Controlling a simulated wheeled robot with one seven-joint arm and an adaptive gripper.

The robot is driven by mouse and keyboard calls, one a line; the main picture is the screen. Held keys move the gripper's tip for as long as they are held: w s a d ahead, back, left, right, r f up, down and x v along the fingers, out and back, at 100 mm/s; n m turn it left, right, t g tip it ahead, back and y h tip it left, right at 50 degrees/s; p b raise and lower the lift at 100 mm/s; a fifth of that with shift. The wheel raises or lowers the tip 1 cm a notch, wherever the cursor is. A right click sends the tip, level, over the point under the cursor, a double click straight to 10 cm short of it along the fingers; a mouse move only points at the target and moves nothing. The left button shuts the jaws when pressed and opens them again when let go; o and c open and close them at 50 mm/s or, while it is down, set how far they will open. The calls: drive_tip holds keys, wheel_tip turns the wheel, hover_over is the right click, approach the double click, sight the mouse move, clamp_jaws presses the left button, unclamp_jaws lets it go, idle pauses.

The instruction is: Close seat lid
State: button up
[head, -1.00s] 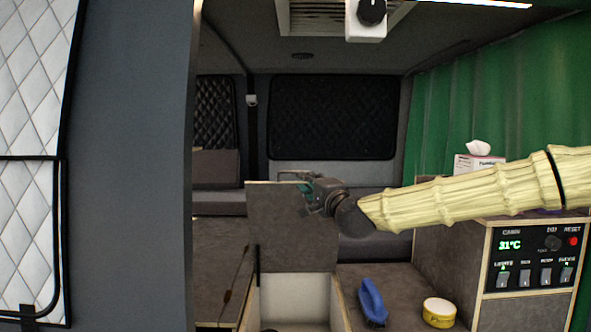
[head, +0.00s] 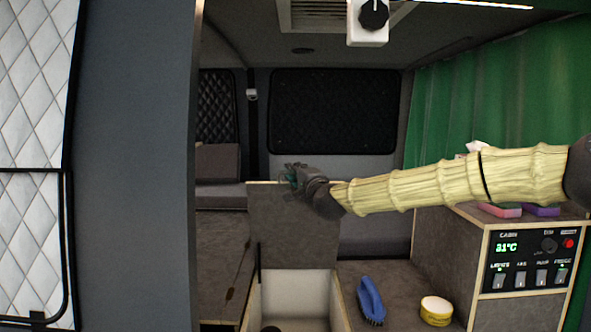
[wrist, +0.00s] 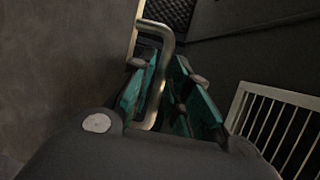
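The seat lid (head: 290,235) is a grey-brown panel standing upright at the back of the open seat box (head: 295,297). In the wrist view, the grey panel at the left (wrist: 60,70) looks like the lid. My gripper (head: 288,178) is at the lid's top edge. In the wrist view, my gripper's teal-padded fingers (wrist: 165,85) are apart. A bent metal bar, which looks like a handle (wrist: 167,55), passes between them, closer to the left finger. I cannot tell whether a finger touches it.
A blue brush (head: 370,300) and a yellow round tin (head: 437,310) are on the bench right of the box. A cabinet with a control panel (head: 530,260) stands farther right, with pink and purple blocks on top. A grey door pillar (head: 130,170) borders the left.

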clamp_jaws()
